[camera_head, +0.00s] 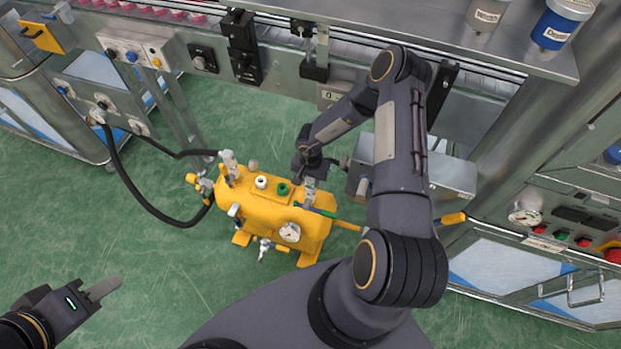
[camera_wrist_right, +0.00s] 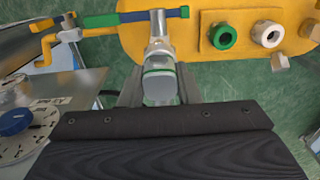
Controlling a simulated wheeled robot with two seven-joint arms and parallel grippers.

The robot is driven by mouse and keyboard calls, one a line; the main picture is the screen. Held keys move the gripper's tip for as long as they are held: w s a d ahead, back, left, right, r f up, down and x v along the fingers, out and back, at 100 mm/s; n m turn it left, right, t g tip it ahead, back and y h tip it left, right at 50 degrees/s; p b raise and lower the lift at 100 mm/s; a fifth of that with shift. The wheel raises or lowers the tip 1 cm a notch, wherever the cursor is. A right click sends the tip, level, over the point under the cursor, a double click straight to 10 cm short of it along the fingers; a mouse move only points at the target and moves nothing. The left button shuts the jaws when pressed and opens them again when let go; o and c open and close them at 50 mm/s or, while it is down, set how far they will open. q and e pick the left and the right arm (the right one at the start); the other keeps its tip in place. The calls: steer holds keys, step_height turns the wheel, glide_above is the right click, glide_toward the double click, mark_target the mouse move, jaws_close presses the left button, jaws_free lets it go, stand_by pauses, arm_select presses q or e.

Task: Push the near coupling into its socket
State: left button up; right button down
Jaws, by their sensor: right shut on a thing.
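A yellow wheel-less tank unit (camera_head: 270,215) stands on the green floor. A metal coupling with a green band (camera_wrist_right: 159,85) sits between the fingers of my right gripper (camera_wrist_right: 155,92), which is shut on it. It lines up with a metal fitting (camera_wrist_right: 158,52) at the tank's edge; whether it is fully seated cannot be told. In the head view my right gripper (camera_head: 309,181) is at the tank's right end and mostly hides the coupling. A green socket (camera_head: 284,188) and a white socket (camera_head: 262,182) are on the tank's top. My left gripper (camera_head: 103,289) is empty, away at lower left.
A blue-and-green handle (camera_wrist_right: 135,17) crosses just beyond the held coupling. A black hose (camera_head: 140,195) runs from the left panel (camera_head: 105,105) to the tank's left end. A grey box (camera_head: 440,175) stands right of the tank.

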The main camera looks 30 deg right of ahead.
steer(key=shift+f, duration=0.1)
stand_by(0.6)
steer(key=c, duration=1)
jaws_free()
step_height(320, 180, up, 8)
steer(key=shift+f+p, duration=0.1)
steer(key=shift+p, duration=0.25)
